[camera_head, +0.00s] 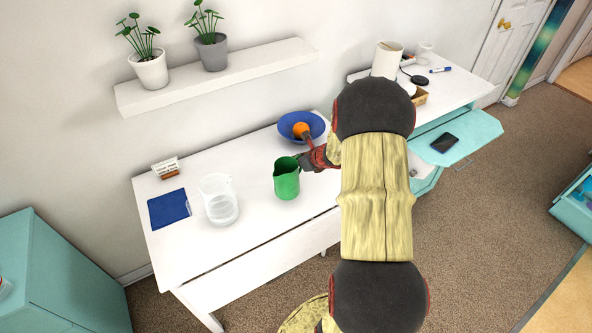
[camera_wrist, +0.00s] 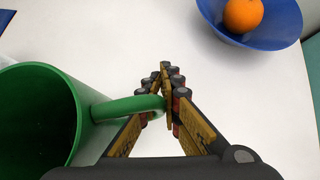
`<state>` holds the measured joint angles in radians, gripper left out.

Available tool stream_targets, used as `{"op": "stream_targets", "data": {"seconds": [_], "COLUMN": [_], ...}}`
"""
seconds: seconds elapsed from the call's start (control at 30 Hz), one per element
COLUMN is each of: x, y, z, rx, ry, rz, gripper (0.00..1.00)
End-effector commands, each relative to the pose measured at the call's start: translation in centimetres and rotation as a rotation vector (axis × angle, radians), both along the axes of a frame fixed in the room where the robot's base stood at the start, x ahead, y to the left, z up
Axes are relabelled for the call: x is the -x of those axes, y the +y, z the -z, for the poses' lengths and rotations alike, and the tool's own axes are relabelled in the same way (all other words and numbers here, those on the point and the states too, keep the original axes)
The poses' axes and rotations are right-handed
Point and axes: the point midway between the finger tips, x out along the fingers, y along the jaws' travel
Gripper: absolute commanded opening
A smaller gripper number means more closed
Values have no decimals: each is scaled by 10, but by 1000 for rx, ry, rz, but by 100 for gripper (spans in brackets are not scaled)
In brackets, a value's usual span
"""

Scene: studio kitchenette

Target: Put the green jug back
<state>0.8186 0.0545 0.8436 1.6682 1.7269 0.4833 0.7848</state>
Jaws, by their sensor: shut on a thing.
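The green jug (camera_head: 287,180) is upright at the front middle of the white table, with its handle toward the right. In the wrist view the jug (camera_wrist: 40,115) fills the lower left, and its inside looks dark. My gripper (camera_head: 304,162) comes from the right, at the jug's handle. In the wrist view my gripper (camera_wrist: 165,100) has its fingers closed around the handle. I cannot tell whether the jug's base touches the table.
A clear jug (camera_head: 220,200) stands left of the green jug, beside a blue mat (camera_head: 169,209). A blue bowl (camera_head: 286,122) with an orange (camera_head: 300,130) is behind. A small white-brown rack (camera_head: 166,169) is at the back left. A shelf (camera_head: 220,76) with potted plants hangs above. The table (camera_head: 255,215) front is bare.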

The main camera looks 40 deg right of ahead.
Motion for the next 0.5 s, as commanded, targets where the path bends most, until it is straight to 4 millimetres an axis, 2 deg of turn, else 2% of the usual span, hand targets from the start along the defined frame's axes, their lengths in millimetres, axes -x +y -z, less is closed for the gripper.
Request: {"op": "stream_targets", "data": {"seconds": [0.3,0.5], "x": [-3,-3], "y": [-3,-3], "z": [36,35], "rx": [0,0], "ry": [0,-1], "rz": [0,0], "gripper": [0,0]}}
